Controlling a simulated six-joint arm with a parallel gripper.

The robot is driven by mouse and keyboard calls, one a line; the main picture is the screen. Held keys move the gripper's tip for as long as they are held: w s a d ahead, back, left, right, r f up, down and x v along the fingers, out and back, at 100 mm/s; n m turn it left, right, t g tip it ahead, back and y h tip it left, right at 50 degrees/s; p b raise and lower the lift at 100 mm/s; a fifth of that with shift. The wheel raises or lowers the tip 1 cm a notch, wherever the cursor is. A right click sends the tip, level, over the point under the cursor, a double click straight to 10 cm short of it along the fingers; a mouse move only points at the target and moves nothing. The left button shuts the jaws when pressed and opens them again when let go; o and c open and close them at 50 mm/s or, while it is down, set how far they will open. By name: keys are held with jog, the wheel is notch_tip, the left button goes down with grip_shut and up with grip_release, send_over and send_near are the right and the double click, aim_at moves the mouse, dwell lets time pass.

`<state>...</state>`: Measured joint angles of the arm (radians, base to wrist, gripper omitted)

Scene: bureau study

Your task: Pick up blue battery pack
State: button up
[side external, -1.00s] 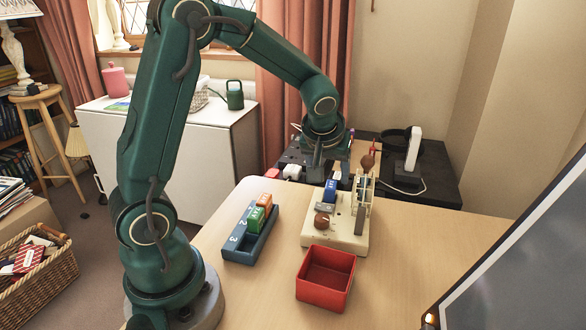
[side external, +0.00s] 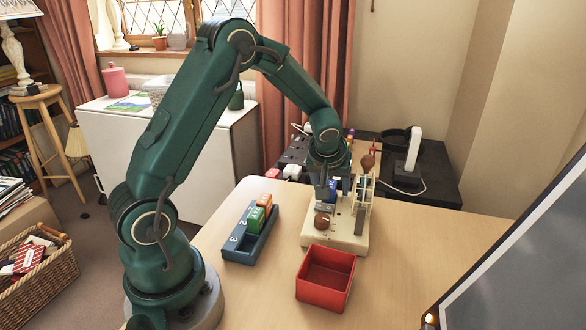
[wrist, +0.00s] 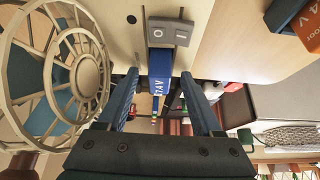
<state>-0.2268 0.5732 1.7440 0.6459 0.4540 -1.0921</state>
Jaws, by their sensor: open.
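The blue battery pack (side external: 332,188) stands in the cream device base (side external: 340,240), and it shows in the wrist view (wrist: 160,68) with its label partly readable. My gripper (side external: 333,186) is open above the base, its fingers pointing down. In the wrist view, my gripper (wrist: 159,82) has one finger on each side of the pack, with visible gaps. I cannot tell how far down the fingers reach beside it. The pack's lower end is hidden.
A fan (wrist: 75,75) stands close beside the pack. A grey switch (wrist: 170,31) and a brown knob (side external: 322,221) are on the base. A blue numbered tray (side external: 238,243) holds green and orange packs. An empty red box (side external: 325,291) stands in front.

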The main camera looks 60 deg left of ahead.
grip_shut()
jog(key=shift+r, duration=0.1)
